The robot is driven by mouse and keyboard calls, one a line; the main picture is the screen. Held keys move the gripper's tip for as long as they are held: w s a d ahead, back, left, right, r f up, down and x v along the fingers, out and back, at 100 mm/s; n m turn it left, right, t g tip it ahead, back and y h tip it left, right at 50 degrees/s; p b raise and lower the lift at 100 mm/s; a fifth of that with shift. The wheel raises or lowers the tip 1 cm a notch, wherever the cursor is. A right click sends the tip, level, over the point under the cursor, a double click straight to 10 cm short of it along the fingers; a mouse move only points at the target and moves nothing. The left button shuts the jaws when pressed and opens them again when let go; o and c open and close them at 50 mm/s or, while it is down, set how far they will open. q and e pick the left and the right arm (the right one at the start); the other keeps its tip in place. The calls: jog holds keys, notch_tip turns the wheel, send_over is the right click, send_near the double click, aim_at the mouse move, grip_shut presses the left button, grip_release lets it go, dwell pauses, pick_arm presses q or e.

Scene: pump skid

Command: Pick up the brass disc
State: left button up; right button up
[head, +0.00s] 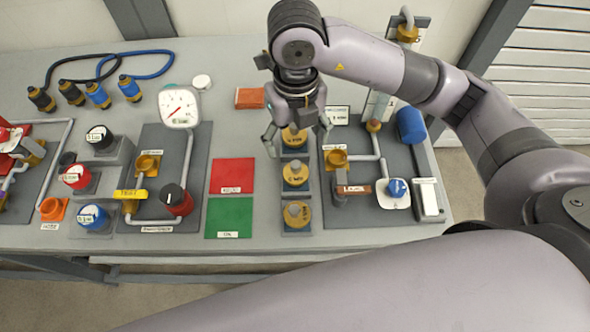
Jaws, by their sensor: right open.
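Several brass, disc-like pieces stand in a column on dark square blocks right of the coloured mats: a far one (294,138), a middle one (295,175) and a near one (297,215). Their small labels are too small to read. My right gripper (298,136) points down over the far brass piece, its fingers spread to either side of it in the picture. It is open and holds nothing. I cannot tell how high above the piece it is. My left gripper is not in view.
A red mat (232,176) and a green mat (229,217) lie left of the column. A valve panel (376,150) stands close to its right. A gauge (179,107), an orange-red block (249,98) and hoses (147,64) are further left and back.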

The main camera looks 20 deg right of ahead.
aim_at(295, 164)
notch_tip(295, 164, down, 4)
jog(key=shift+s+r+p, duration=0.1)
jog(key=shift+r+p, duration=0.05)
jog(key=shift+p, duration=0.15)
jog(key=f, duration=0.2)
jog(key=f+p, duration=0.1)
jog(key=f, duration=0.1)
jog(key=shift+w, duration=0.25)
jog(key=shift+f, duration=0.55)
jog(key=f, duration=0.1)
jog(key=f+p, duration=0.1)
jog(key=f, duration=0.1)
jog(key=f+p, duration=0.1)
jog(key=shift+w+f, duration=0.2)
jog(key=shift+w, duration=0.15)
jog(key=shift+f, duration=0.3)
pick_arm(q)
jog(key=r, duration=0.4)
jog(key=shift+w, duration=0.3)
pick_arm(e)
jog(key=shift+c, duration=0.2)
jog(key=c, duration=1.3)
